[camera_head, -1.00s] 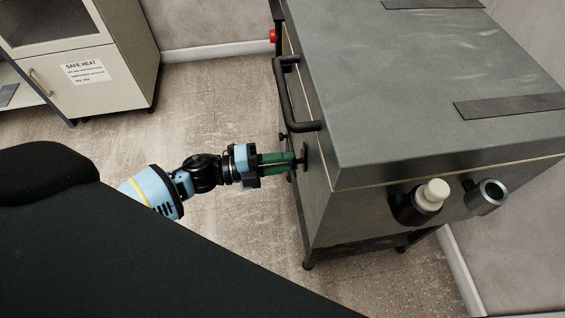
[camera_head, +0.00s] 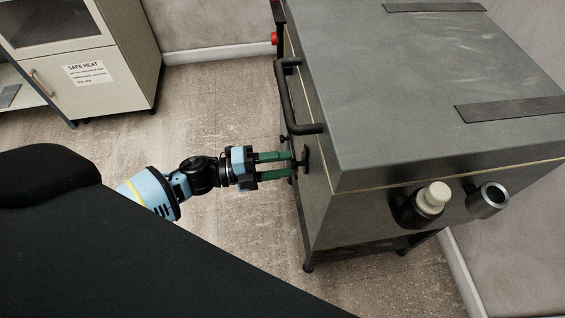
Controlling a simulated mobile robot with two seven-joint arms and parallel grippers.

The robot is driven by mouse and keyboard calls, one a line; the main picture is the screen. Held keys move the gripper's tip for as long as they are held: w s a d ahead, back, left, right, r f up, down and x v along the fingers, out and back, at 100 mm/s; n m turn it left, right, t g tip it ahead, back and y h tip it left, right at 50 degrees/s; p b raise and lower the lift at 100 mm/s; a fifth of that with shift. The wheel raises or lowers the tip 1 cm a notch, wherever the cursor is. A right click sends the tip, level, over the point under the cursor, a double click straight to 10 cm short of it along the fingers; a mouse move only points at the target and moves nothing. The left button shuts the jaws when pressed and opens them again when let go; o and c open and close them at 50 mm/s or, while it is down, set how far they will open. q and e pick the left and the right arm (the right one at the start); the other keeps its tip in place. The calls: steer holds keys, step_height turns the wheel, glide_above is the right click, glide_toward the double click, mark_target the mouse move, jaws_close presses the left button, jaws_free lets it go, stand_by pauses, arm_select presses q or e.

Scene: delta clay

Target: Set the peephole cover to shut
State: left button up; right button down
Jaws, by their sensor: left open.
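The peephole cover (camera_head: 305,158) appears as a small dark piece on the kiln's left-hand side face, below the black handle. It is seen nearly edge-on, so I cannot tell whether it is open or shut. My left gripper (camera_head: 291,164) has two green fingers, spread apart and pointing right at the cover. The fingertips are very close to the cover; I cannot tell if they touch it. Nothing shows between the fingers. My right gripper is out of view.
The grey kiln (camera_head: 420,90) fills the right side. Its black bar handle (camera_head: 290,100) juts out above my left gripper. A white-topped plug (camera_head: 433,197) and a metal tube (camera_head: 487,200) stick out of another face. A cabinet (camera_head: 100,75) stands far left, with clear floor between.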

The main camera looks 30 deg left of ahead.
arm_select(q)
steer(key=v, duration=0.7)
stand_by(0.4)
steer(key=s+d+f+n+g+y, duration=0.1)
steer(key=s+f+n+y, duration=0.35)
steer(key=s+n, duration=0.5)
steer(key=s+d+f+n+g+y, duration=0.1)
steer(key=s+f+n+y, duration=0.5)
steer(key=s, duration=0.6)
steer(key=s+d+f+n+g+y, duration=0.1)
steer(key=s+d+f+n+y, duration=0.2)
steer(key=s+n, duration=0.75)
steer(key=w+r+t+p, duration=0.1)
steer(key=w+r+p, duration=0.1)
steer(key=r+p, duration=0.7)
steer(key=w+a+r+p, duration=0.1)
steer(key=w+r+p, duration=0.1)
steer(key=r+p, duration=0.7)
steer(key=shift+a+r+t+p, duration=0.3)
steer(key=shift+r+t+p, duration=0.1)
steer(key=shift+p, duration=0.7)
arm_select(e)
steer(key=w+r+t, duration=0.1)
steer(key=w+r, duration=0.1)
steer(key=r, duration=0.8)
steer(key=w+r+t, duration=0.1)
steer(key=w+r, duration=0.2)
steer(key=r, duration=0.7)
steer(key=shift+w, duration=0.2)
